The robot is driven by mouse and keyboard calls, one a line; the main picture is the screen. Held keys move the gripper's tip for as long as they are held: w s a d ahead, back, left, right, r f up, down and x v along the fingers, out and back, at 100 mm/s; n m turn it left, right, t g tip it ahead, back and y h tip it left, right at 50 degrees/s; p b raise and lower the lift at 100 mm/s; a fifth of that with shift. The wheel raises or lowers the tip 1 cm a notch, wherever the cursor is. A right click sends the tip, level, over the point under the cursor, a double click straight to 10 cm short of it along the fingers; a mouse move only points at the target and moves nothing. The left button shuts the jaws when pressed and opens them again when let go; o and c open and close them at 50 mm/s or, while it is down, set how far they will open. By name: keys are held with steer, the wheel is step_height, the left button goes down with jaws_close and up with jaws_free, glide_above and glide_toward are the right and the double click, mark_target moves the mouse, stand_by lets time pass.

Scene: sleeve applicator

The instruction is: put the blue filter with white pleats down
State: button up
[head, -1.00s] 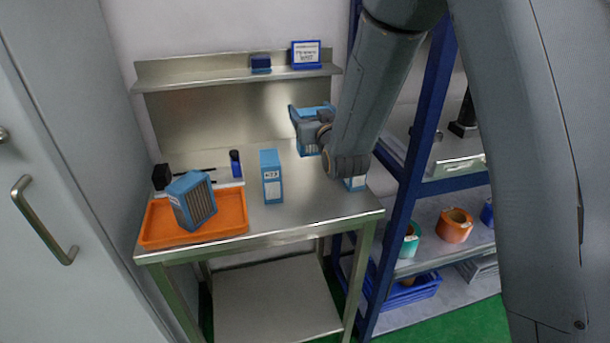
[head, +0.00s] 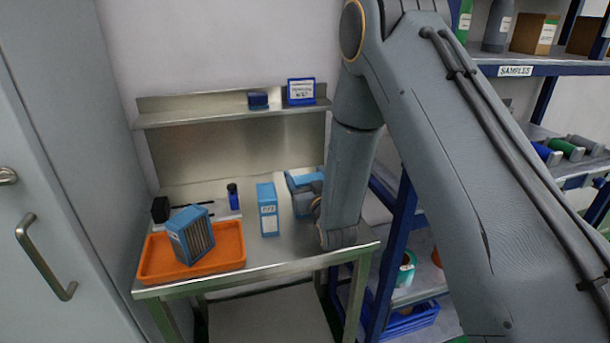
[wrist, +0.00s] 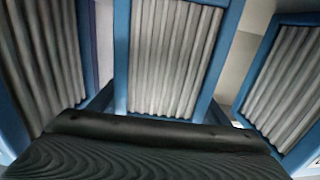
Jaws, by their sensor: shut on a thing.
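My gripper (head: 310,198) is shut on the blue filter with white pleats (head: 302,180), low over the right part of the steel table (head: 290,252). In the wrist view the held filter (wrist: 172,55) fills the middle, pleats facing the camera, with a dark finger at each side of its lower end. My arm hides much of it in the head view. I cannot tell whether its underside touches the table. A blue box with a white label (head: 268,212) stands upright just left of it.
An orange tray (head: 160,268) at the table's left holds a tilted blue filter with grey pleats (head: 190,236). Pleated blue-framed filters also flank the held one in the wrist view (wrist: 290,80). A blue bottle (head: 233,196) stands behind the tray. A shelf (head: 215,115) runs along the back.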

steer(key=shift+f, duration=0.15)
steer(key=o, duration=1.2)
steer(key=shift+o, duration=0.2)
